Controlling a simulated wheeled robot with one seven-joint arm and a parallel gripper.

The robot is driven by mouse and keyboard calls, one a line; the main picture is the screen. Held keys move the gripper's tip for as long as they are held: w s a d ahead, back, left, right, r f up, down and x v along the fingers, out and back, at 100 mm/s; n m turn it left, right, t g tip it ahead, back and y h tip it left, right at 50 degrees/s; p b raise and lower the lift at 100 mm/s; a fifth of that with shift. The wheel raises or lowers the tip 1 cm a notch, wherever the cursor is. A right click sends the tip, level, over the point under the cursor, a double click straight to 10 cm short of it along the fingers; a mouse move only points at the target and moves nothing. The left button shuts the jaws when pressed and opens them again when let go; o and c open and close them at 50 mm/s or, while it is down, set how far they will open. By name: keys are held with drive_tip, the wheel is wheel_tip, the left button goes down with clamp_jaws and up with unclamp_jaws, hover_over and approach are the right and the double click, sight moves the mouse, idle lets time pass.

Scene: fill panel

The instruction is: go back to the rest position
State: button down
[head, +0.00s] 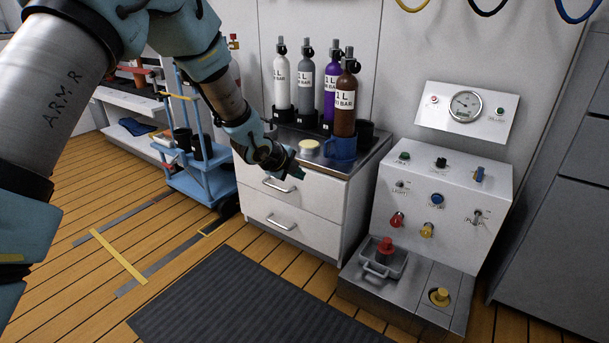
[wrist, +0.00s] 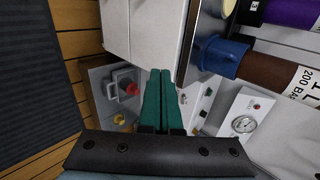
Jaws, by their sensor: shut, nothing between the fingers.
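My gripper (head: 294,172) is in the middle of the head view, in front of the white drawer cabinet (head: 290,205) and near its top front edge. Its two green fingers (wrist: 160,100) lie together in the wrist view, with nothing between them. My arm reaches in from the upper left of the head view. I cannot tell the exact gap between my gripper and the cabinet.
Several labelled bottles (head: 345,103) stand at the back of the cabinet. A control panel (head: 440,195) with knobs and a gauge (head: 465,106) is at the right. A blue cart (head: 195,165) stands left of the cabinet. The dark mat (head: 240,305) in front is clear.

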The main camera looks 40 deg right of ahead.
drive_tip(key=shift+a+r, duration=0.3)
drive_tip(key=shift+a, duration=0.1)
drive_tip(key=w+a+r+n+t+y, duration=0.15)
drive_tip(key=w+a+n, duration=0.3)
drive_tip(key=a, duration=0.65)
drive_tip(key=w+a+r+n+t+y, duration=0.1)
drive_tip(key=w+a+r+n+y, duration=0.4)
drive_tip(key=a, duration=0.6)
drive_tip(key=w+a+f+n+t+h, duration=0.1)
drive_tip(key=w+a+n, duration=0.3)
drive_tip(key=a+n, duration=0.5)
drive_tip(key=s+a+r+n+g+y, duration=0.1)
drive_tip(key=s+a+n, duration=0.4)
drive_tip(key=a, duration=0.4)
drive_tip(key=s+a+r+n+g+y, duration=0.1)
drive_tip(key=s+a+n, duration=0.4)
drive_tip(key=a, duration=0.4)
drive_tip(key=s+a+r+n+g+y, duration=0.1)
drive_tip(key=s+a+n+g+y, duration=0.1)
drive_tip(key=s+a+n, duration=0.5)
drive_tip(key=w+a+r+m+p, duration=0.1)
drive_tip(key=w+r+m+p, duration=0.2)
drive_tip(key=r+p, duration=3.3)
drive_tip(key=shift+a, duration=0.2)
